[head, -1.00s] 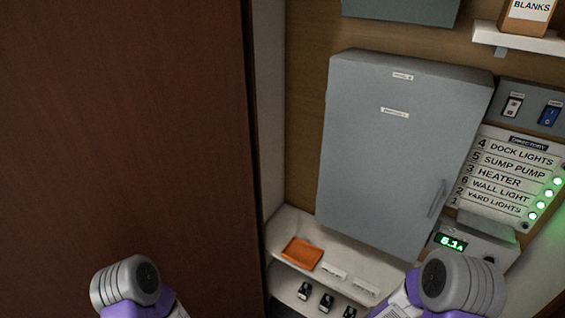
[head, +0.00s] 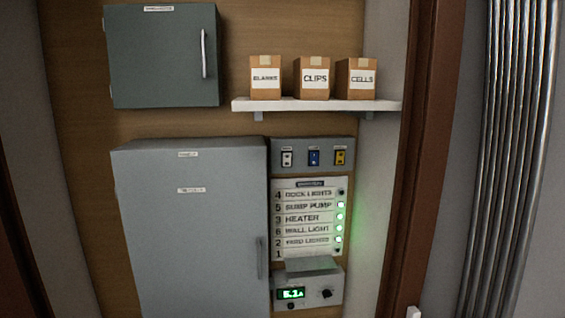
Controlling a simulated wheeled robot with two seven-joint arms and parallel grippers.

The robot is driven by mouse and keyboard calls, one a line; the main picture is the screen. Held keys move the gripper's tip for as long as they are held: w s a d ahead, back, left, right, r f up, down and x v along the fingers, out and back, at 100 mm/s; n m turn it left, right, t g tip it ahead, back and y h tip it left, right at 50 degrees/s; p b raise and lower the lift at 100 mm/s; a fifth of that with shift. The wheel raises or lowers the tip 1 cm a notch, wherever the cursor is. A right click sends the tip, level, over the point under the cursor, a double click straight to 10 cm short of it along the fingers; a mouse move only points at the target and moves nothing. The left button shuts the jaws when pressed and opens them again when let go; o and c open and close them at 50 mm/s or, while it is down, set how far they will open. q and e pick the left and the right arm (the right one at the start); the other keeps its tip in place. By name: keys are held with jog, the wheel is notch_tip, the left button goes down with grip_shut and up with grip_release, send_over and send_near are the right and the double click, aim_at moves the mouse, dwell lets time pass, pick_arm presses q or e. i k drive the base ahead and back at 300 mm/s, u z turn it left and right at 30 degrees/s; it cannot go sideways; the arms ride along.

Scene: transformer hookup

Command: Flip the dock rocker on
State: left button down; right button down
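A grey switch panel (head: 313,165) on the wall holds three rockers: a white rocker (head: 287,159), a blue rocker (head: 314,158) and a yellow rocker (head: 340,158). The small labels above them are too small to read, so I cannot tell which is the dock rocker, nor their positions. Below, a directory board (head: 307,236) lists DOCK LIGHTS at the top. The lamp beside that line (head: 341,192) looks dark, while several lamps below it glow green. Neither of my grippers is in view.
A large grey cabinet (head: 190,230), door shut, stands left of the panel. A meter box (head: 308,292) with a green readout and knob sits below the directory. A white shelf (head: 385,106) with three cartons is above. A dark door frame (head: 421,150) and metal pipes (head: 508,150) are to the right.

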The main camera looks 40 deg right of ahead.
aim_at(287, 157)
jog(key=z, duration=1.55)
jog(key=k, duration=1)
jog(key=u, duration=0.45)
jog(key=i, duration=1.6)
jog(key=z, duration=0.9)
